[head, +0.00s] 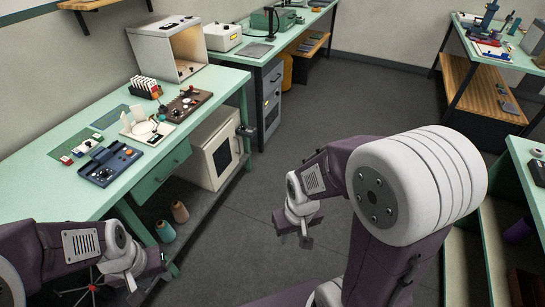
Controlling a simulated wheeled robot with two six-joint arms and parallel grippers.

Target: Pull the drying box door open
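The drying box appears to be the white cabinet (196,165) under the left green bench. Its front door (222,156) has a dark square window and looks shut. My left gripper (150,274) is at the lower left, in front of the bench and well apart from the box. It looks open and empty. My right gripper (295,232) hangs over the floor to the right of the box, also apart from it. It looks open and empty. A door handle is too small to make out clearly.
The floor (310,130) before the box is clear.

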